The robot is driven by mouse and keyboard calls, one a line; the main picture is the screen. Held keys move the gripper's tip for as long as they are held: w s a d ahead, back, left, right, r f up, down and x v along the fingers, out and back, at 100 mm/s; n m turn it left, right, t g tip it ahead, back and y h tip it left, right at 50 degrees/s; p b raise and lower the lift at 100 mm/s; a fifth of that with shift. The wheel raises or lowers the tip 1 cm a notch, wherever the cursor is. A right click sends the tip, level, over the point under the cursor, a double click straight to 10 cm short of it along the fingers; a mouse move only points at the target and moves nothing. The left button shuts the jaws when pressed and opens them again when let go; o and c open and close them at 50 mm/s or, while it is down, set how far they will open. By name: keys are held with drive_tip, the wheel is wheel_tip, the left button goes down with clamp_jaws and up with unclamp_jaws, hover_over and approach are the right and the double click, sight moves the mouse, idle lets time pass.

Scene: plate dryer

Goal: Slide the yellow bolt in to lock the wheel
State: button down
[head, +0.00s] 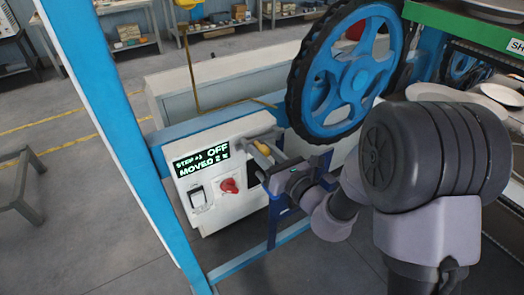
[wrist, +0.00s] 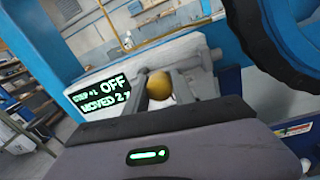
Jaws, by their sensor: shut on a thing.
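The yellow bolt (wrist: 159,86) shows its round knob in the wrist view, between the two fingers of my gripper (wrist: 168,88). In the head view the bolt (head: 264,147) is a small yellow spot beside the white control box, and my gripper (head: 262,154) reaches it from the right. My gripper is shut on the bolt's knob. The rest of the bolt is mostly hidden by the fingers. The blue wheel (head: 352,82) with a black toothed rim stands just above and right of the bolt. I cannot tell whether the bolt touches the wheel.
The white control box (head: 213,218) has a display (head: 201,160) reading "STEP #1 OFF" and "MOVED 2", its last character unclear. It carries a red knob (head: 229,186) and a rocker switch (head: 197,198). A blue frame post (head: 112,130) stands left. Plates (head: 502,94) lie at the right.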

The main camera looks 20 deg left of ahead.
sight(268, 138)
drive_tip(key=w+d, duration=0.2)
drive_tip(key=w, duration=0.1)
drive_tip(key=shift+d, duration=0.35)
drive_tip(key=c, duration=1.5)
unclamp_jaws()
drive_tip(key=o, duration=0.4)
drive_tip(key=shift+w+d, duration=0.1)
drive_tip(key=shift+w, duration=0.05)
drive_tip(key=shift+o, duration=0.2)
